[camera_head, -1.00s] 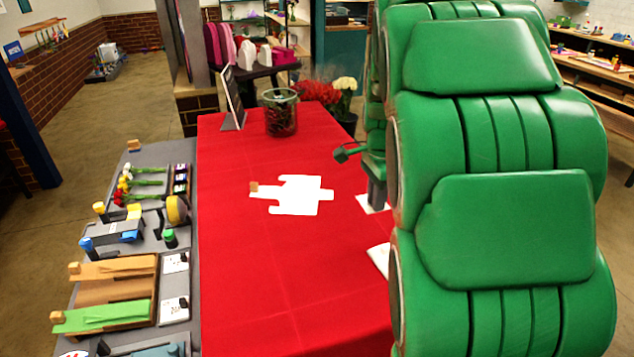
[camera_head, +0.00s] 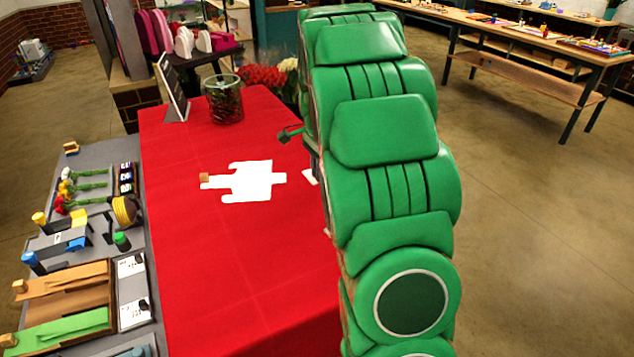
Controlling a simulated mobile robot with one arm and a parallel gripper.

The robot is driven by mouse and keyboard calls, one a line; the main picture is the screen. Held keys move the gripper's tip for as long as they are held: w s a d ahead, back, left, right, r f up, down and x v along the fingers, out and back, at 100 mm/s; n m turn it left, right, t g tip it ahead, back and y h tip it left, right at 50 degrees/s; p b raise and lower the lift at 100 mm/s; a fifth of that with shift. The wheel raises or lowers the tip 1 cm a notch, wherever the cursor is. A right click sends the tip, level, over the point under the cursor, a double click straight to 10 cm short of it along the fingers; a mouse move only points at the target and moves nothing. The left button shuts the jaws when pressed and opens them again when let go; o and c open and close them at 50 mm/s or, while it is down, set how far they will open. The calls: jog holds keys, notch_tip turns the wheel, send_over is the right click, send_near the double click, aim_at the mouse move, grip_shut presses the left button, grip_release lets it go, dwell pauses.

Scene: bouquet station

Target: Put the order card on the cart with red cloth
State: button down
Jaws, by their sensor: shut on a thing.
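The cart with red cloth (camera_head: 190,230) fills the middle of the view. My gripper (camera_head: 312,162) is over its right side, mostly hidden behind my green arm. It is shut on a small white card, the order card (camera_head: 311,177), at its tip. Most of the card is hidden, and I cannot tell whether it touches the cloth. Another white edge shows lower down beside my arm, mostly covered.
A white cut-out sheet (camera_head: 250,182) and a small wooden block (camera_head: 204,178) lie mid-cloth. A glass vase (camera_head: 224,100) and a dark framed board (camera_head: 172,88) stand at the back. A grey table (camera_head: 95,155) with flowers, tools and trays adjoins the left. The front cloth is clear.

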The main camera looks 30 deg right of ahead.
aim_at(317, 193)
jog(key=shift+w+d+f, duration=0.25)
jog(key=shift+w+f, duration=0.5)
jog(key=shift+f, duration=0.15)
jog(key=shift+w+d+f, duration=0.25)
jog(key=shift+w+f, duration=0.45)
jog(key=shift+f, duration=1.65)
jog(key=shift+f, duration=0.2)
jog(key=c, duration=1.1)
grip_release()
jog(key=shift+r, duration=0.15)
